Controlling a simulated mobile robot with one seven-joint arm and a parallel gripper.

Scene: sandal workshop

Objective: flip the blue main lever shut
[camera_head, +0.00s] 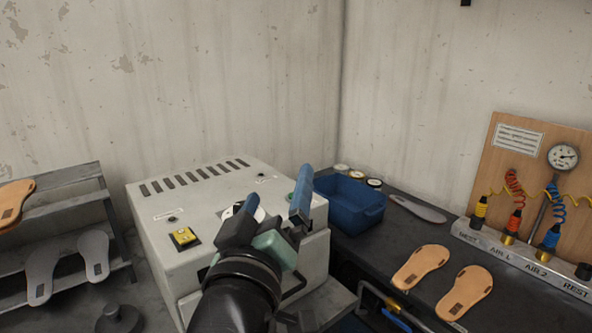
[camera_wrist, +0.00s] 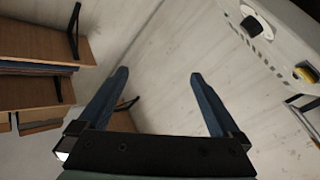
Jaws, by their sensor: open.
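A blue lever (camera_head: 396,320) shows low in the head view, under the front edge of the dark bench, by a small brass-coloured fitting (camera_head: 393,303). It slants down to the right, and its lower end is close to the picture's bottom edge. I cannot tell from this view whether it is open or shut. My gripper (camera_head: 277,187) is over the white machine, to the left of the lever and well apart from it. Its two blue fingers are spread with nothing between them, as the wrist view (camera_wrist: 157,88) also shows. The lever is not in the wrist view.
The white machine (camera_head: 160,220) stands beside the dark bench (camera_head: 440,235). A blue bin (camera_head: 350,205), tan soles (camera_head: 420,265) and an air panel (camera_head: 535,180) with coiled hoses are on the bench. A shelf rack (camera_head: 60,215) with soles stands left.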

